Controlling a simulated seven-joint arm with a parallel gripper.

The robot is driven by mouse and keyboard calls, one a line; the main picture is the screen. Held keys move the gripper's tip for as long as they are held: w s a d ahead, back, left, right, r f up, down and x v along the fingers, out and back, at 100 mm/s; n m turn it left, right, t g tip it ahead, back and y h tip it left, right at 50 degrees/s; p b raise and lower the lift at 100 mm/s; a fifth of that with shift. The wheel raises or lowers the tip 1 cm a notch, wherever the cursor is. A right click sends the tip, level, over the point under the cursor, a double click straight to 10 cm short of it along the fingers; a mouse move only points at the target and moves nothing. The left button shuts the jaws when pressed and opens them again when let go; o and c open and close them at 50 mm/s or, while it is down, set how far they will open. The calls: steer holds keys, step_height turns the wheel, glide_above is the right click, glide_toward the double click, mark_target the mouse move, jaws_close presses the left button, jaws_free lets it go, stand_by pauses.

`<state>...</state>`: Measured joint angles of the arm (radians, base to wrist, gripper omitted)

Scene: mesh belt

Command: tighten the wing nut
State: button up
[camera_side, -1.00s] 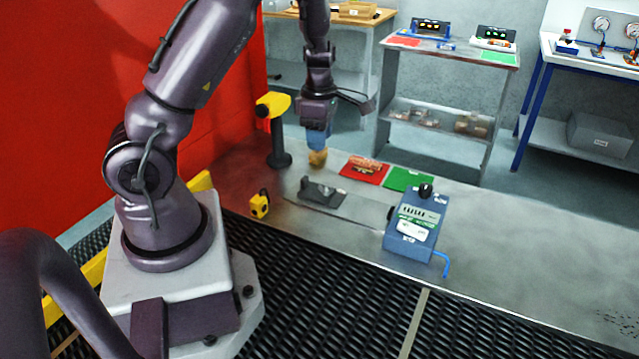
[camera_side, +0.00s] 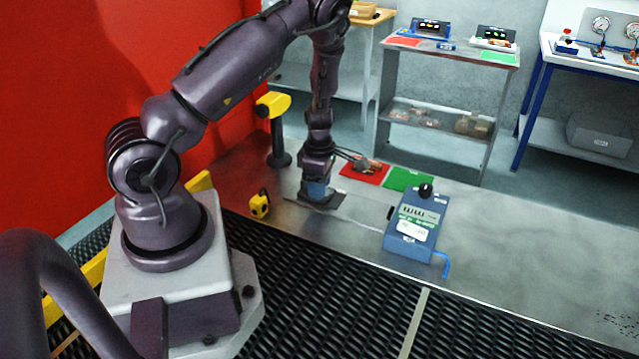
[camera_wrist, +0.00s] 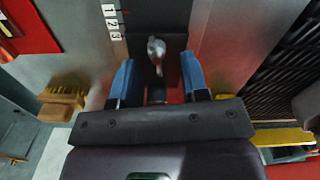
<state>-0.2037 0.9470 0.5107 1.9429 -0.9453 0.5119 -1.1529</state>
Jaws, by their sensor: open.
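The wing nut (camera_wrist: 156,50) is a small grey piece in the wrist view, standing over a dark fixture block (camera_wrist: 176,46). My gripper (camera_wrist: 158,66) has its two blue fingers spread, one on each side of the wing nut, with visible gaps between. In the side view my gripper (camera_side: 316,190) points down at the dark fixture (camera_side: 328,203) on the metal bench and hides the wing nut there. Whether the fingertips are level with the nut is hard to tell.
A blue box with a black knob (camera_side: 413,228) stands to the right. Red (camera_side: 350,173) and green (camera_side: 405,179) mats lie behind. A yellow-headed post (camera_side: 278,130) and a small yellow item (camera_side: 260,205) stand left. A wooden brush (camera_wrist: 62,102) lies near. The bench's right side is clear.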

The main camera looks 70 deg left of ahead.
steer(key=shift+c, duration=0.2)
jaws_close()
steer(key=shift+m, duration=0.3)
steer(key=m, duration=0.4)
steer(key=shift+w+a+m, duration=0.25)
steer(key=shift+a+m, duration=0.05)
steer(key=m, duration=0.4)
steer(key=shift+w, duration=0.35)
steer(key=m, duration=0.5)
steer(key=shift+w+m, duration=0.35)
steer(key=shift+m, duration=0.05)
steer(key=shift+w+d+m, duration=0.1)
steer(key=shift+w+m, duration=0.05)
steer(key=shift+m, duration=1)
steer(key=shift+w+d+m, duration=0.1)
steer(key=shift+w+m, duration=0.05)
steer(key=shift+m, duration=1)
